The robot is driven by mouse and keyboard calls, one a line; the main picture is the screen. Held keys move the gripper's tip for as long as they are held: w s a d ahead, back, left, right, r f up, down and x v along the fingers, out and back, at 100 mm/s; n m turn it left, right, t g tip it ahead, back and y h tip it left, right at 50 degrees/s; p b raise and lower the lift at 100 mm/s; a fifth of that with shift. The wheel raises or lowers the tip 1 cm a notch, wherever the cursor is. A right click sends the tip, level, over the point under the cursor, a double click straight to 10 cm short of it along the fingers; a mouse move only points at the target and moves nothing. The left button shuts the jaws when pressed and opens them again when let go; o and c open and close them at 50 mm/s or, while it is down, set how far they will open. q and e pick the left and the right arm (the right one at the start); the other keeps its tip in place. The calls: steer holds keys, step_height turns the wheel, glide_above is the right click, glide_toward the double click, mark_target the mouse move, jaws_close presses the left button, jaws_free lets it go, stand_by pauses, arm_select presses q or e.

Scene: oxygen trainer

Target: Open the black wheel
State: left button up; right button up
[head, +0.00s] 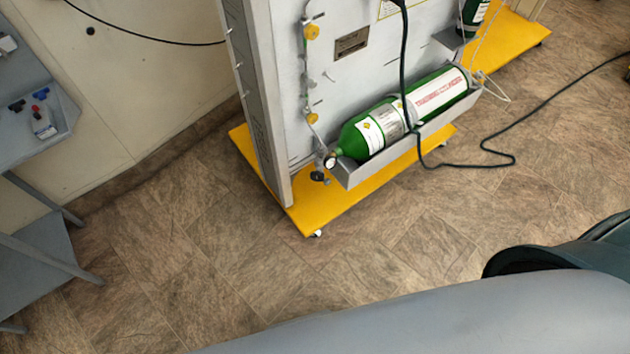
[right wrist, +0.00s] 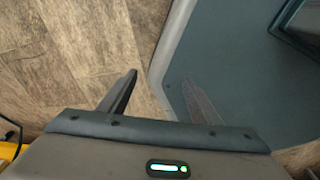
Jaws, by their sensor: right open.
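The black wheel (head: 317,176) is a small dark knob low on the grey trainer panel (head: 350,90), just left of the green oxygen cylinder (head: 385,130). A round gauge (head: 331,161) sits just above and to the right of it. My right gripper (right wrist: 162,92) shows only in the right wrist view, with its two fingers apart and nothing seen between them. It is over the floor, and the wheel does not show in that view. My left gripper is in neither view.
The cylinder lies in a grey tray (head: 350,175) above a yellow wheeled base (head: 310,222). A black cable (head: 470,165) hangs over the cylinder and runs across the floor. A grey bench (head: 40,125) stands at left. The floor (head: 200,270) in front is clear.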

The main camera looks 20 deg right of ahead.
mark_target(317, 178)
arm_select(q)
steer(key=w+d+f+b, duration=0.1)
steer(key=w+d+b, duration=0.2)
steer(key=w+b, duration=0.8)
arm_select(e)
steer(key=w+a+r+t+h+b, duration=0.15)
steer(key=w+a, duration=0.25)
steer(key=w, duration=0.9)
steer(key=w+a+t+h+b, duration=0.1)
steer(key=w+a+t+h, duration=0.15)
steer(key=w, duration=1.05)
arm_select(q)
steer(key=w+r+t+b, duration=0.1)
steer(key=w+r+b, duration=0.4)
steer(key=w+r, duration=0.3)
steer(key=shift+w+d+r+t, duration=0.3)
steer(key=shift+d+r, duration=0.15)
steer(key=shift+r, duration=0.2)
arm_select(e)
steer(key=w+a+r+m+t+h, duration=0.2)
steer(key=w+a+r+t, duration=0.3)
steer(key=r, duration=0.6)
steer(key=w+a+r+m+t+h, duration=0.2)
steer(key=w+a+r+t, duration=0.3)
steer(key=w+r, duration=0.5)
steer(key=shift+w+r+m+t, duration=0.25)
steer(key=shift+r+m+t, duration=0.15)
steer(key=shift+m, duration=0.1)
steer(key=shift+f, duration=0.1)
